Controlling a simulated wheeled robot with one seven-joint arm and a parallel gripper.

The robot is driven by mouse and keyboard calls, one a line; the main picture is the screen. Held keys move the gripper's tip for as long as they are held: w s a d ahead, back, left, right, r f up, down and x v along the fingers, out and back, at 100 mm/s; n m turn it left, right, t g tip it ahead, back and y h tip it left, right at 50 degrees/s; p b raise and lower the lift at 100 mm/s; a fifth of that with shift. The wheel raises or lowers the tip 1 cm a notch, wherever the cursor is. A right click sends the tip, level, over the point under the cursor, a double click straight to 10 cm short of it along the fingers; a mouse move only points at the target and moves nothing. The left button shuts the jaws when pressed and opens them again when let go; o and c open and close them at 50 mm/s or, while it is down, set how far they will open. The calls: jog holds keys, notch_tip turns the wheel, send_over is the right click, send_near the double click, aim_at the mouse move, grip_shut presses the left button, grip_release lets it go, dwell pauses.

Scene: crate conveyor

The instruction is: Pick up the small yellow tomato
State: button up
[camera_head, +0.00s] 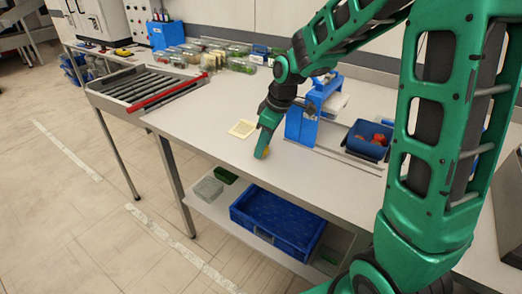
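The small yellow tomato (266,152) shows as a small yellow patch right at the tip of my gripper (262,151), low over the white worktable. My gripper points down, and its green finger covers part of the tomato. The tomato is at the fingertips. I cannot tell whether the fingers are closed on it, or whether it rests on the table.
A pale yellow tray (242,129) lies just left of my gripper. A blue device (303,120) stands close on the right, with a blue bin (357,139) of reddish items beyond. Packed containers (215,55) line the back. A roller conveyor (150,84) adjoins the left. A blue crate (270,225) sits below.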

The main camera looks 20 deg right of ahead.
jog(key=c, duration=0.5)
jog(key=shift+o, duration=0.2)
jog(key=shift+r, duration=0.1)
